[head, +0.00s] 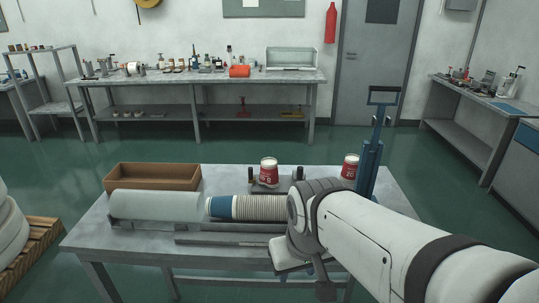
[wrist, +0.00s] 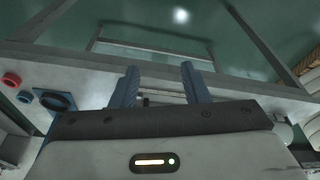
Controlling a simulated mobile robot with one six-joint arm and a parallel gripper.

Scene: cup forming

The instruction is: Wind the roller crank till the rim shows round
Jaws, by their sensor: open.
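A machine on the metal table has a grey cylindrical housing (head: 155,206), a blue tapered section (head: 221,207) and a ribbed pale roller-like part (head: 261,208). My arm hides its right end. I cannot make out a crank for certain. A red and white cup (head: 268,173) stands upright behind the ribbed part, and a second similar cup (head: 350,166) stands to the right. Their rims are too small to judge. In the wrist view, my gripper (wrist: 160,84) has its two blue fingers apart. A small dark part (wrist: 147,101) shows between them; I cannot tell whether it touches either finger.
An open brown box (head: 152,177) sits at the table's back left. A blue upright stand (head: 370,162) with a framed handle rises at the right. A workbench (head: 200,80) stands behind, across clear floor.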

